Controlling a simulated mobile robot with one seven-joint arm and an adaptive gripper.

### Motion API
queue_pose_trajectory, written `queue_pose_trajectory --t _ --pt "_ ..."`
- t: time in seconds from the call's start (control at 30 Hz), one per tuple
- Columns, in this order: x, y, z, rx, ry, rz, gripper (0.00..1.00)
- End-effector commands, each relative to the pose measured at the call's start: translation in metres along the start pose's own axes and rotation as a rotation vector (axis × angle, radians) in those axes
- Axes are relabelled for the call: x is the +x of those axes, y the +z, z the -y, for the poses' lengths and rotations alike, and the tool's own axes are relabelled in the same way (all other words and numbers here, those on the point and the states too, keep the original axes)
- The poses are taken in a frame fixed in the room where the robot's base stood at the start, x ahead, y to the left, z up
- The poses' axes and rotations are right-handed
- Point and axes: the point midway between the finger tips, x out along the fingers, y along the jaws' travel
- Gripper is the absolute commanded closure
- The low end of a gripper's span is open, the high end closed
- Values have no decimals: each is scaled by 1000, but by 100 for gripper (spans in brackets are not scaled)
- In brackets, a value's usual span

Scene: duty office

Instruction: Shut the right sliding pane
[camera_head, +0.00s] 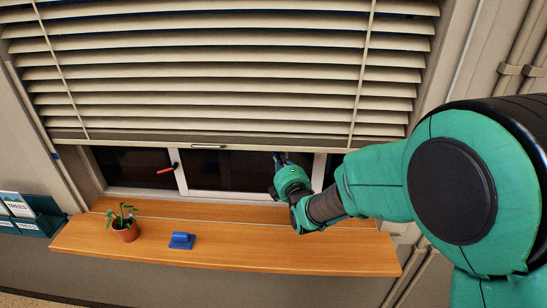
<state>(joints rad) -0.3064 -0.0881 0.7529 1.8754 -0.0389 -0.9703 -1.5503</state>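The window shows below a lowered blind, with dark glass and white frame bars. One white upright (180,172) stands left of centre, with a red handle (166,171) just left of it. Another white upright (319,172) shows right of my gripper. The dark glass (230,170) between them appears to belong to the right sliding pane, but the blind and my arm hide much of it. I cannot tell how far the pane stands open. My gripper (279,158) is in front of this glass, just below the blind's bottom rail. Its fingers are small and dark; contact is unclear.
The slatted blind (210,85) covers the upper window. On the wooden sill (270,252) stand a potted plant (125,228) and a blue block-like object (182,241), both left of my arm. A leaflet rack (38,227) hangs at far left. Pipes (510,70) run along the right wall.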

Motion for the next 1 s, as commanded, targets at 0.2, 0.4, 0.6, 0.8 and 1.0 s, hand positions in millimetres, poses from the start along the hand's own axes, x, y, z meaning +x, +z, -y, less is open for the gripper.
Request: queue_pose_trajectory --t 0.2,0.4,0.6,0.8,1.0 --pt "-12 37 3 1 1 8 100" --pt "-26 77 5 1 -1 9 100" --pt "-41 118 4 1 0 9 100" --pt "-52 149 3 1 0 7 100" --pt "-57 165 2 1 -1 5 100"
